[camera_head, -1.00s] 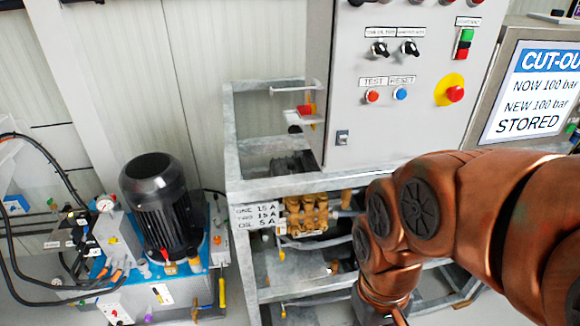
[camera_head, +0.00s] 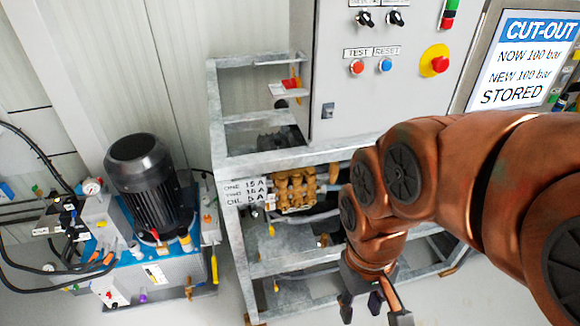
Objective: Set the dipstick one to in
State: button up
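No part is readable as dipstick one. A small yellow-ended part (camera_head: 271,229) shows below the brass pump (camera_head: 297,190) in the grey frame, and a second small yellow part (camera_head: 276,286) shows lower down. I cannot tell whether either is the dipstick, or whether it is in or out. My gripper (camera_head: 375,312) is at the bottom edge, right of these parts and apart from them. Its fingers are spread, with nothing seen between them; the tips are close to the picture's edge. My arm hides part of the frame's right side.
The metal frame (camera_head: 225,140) carries a grey control cabinet (camera_head: 350,110) with buttons and switches. A cut-out screen (camera_head: 520,65) stands at the right. A black motor (camera_head: 145,180) on a blue-topped unit, with hoses, stands at the left. Pale floor shows between unit and frame.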

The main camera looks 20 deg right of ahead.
aim_at(277, 141)
jog(key=u, duration=0.5)
jog(key=k, duration=0.6)
jog(key=u, duration=1.25)
jog(key=i, duration=1.75)
jog(key=z, duration=1.1)
jog(key=i, duration=0.8)
jog(key=z, duration=0.8)
